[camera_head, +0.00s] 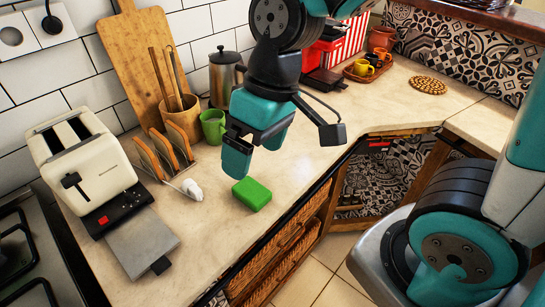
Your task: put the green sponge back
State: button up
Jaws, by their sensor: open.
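The green sponge (252,194) lies flat on the light countertop (215,235), close to its front edge. My gripper (254,160) is above and just behind the sponge, pointing down with teal fingers. It is open and holds nothing that I can see. The fingers look apart from the sponge, though the exact gap is hard to judge from this one view.
A white object (192,189) lies left of the sponge, by a wooden rack (165,152). A green mug (213,127) and a utensil pot (182,118) stand behind. A toaster (85,165) is at left. Woven baskets (285,255) sit below the counter.

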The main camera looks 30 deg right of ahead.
jog(key=s+r+n+y, duration=0.1)
jog(key=s+r, duration=0.2)
jog(key=s, duration=0.4)
jog(key=shift+a+r, duration=0.2)
jog(key=shift+a, duration=0.2)
dwell(0.6)
